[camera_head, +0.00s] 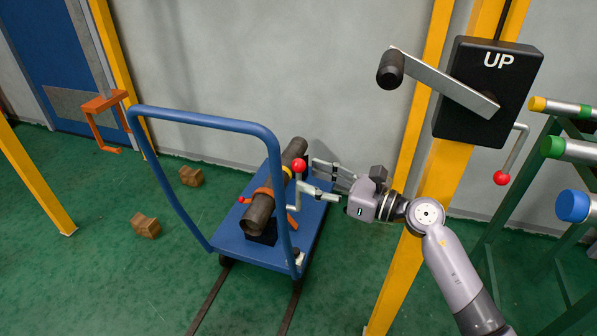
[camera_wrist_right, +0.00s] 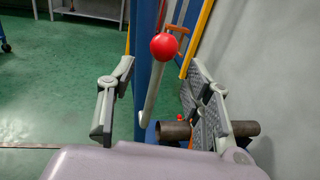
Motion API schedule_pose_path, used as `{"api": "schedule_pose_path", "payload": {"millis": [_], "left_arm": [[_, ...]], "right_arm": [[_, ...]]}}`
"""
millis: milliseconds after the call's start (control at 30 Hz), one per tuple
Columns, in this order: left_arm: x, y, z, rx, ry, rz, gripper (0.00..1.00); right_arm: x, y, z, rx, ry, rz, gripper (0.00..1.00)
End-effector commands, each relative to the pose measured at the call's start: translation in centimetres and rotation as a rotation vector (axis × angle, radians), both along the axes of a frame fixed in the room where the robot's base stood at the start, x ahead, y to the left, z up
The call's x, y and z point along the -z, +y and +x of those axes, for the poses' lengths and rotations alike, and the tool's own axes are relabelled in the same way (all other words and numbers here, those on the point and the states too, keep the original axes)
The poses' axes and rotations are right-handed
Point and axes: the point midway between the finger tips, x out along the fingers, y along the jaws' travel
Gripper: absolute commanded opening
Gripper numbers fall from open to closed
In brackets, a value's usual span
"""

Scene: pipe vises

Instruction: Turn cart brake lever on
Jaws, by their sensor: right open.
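The cart brake lever (camera_head: 299,166) has a red ball knob and a pale shaft, and stands at the right side of the blue cart (camera_head: 232,241). In the right wrist view the lever (camera_wrist_right: 164,47) rises upright, its red knob between my open fingers. My right gripper (camera_head: 316,177) is open, coming in from the right at the lever. The fingers stand apart on either side of it with gaps visible; no grip shows. My left gripper is not in view.
A brown pipe (camera_head: 260,208) lies on the cart in a vise. A black box marked UP (camera_head: 487,92) with a lever hangs on the yellow post. Wooden blocks (camera_head: 146,226) lie on the green floor at left. A pipe rack (camera_head: 547,200) stands at right.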

Motion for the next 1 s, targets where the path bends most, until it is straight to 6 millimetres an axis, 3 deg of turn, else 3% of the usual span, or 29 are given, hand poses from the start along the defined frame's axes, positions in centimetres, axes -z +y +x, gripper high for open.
{"api": "schedule_pose_path", "payload": {"millis": [233,633,1000], "left_arm": [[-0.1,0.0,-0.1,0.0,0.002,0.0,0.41],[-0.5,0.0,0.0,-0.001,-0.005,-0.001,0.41],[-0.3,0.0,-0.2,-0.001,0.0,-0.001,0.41]], "right_arm": [[0.0,3.1,1.7,0.0,0.0,0.002,0.46],[0.0,3.7,2.1,0.001,0.0,0.0,0.46],[0.0,3.7,2.1,0.001,0.0,0.0,0.22]]}}
